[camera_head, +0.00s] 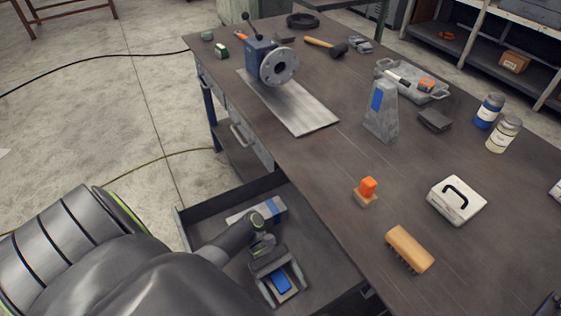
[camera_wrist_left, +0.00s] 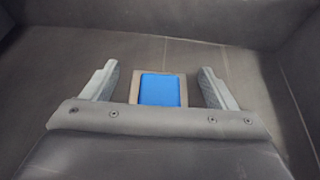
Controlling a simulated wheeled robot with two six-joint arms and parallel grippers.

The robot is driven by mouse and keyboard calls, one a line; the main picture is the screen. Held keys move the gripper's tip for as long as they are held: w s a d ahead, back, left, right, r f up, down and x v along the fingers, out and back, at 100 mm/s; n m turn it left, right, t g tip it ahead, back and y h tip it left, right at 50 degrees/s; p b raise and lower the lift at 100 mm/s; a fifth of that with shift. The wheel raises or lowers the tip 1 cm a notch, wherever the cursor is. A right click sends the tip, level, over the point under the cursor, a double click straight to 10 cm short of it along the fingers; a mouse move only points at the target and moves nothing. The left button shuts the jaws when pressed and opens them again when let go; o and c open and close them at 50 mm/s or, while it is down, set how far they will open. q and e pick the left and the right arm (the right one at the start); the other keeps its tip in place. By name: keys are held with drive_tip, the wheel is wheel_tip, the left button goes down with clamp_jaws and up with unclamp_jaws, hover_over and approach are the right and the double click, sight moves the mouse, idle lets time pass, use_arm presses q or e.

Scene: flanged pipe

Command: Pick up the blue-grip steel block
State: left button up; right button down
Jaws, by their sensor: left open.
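A block with a blue top and tan-grey edges (camera_head: 283,282) lies in the open drawer (camera_head: 318,240). It also shows in the left wrist view (camera_wrist_left: 160,90). My left gripper (camera_head: 281,290) reaches down into the drawer and is open. In the left wrist view, its two fingers (camera_wrist_left: 158,74) stand on either side of this block, with gaps on both sides. The block's lower part is hidden there by the gripper body. A pale grey bar with a blue band (camera_head: 258,211) lies farther back in the drawer. My right gripper is not in view.
The drawer walls surround my left gripper. On the bench (camera_head: 340,160) stand a grey tapered block with a blue patch (camera_head: 381,112), an orange-topped piece (camera_head: 367,190), a brush (camera_head: 408,249), a white case (camera_head: 457,200) and a flanged pipe (camera_head: 278,66).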

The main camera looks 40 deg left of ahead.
use_arm(q)
drive_tip(key=shift+c, duration=0.4)
drive_tip(key=c, duration=1.2)
drive_tip(key=shift+c, duration=0.5)
drive_tip(key=shift+r, duration=0.1)
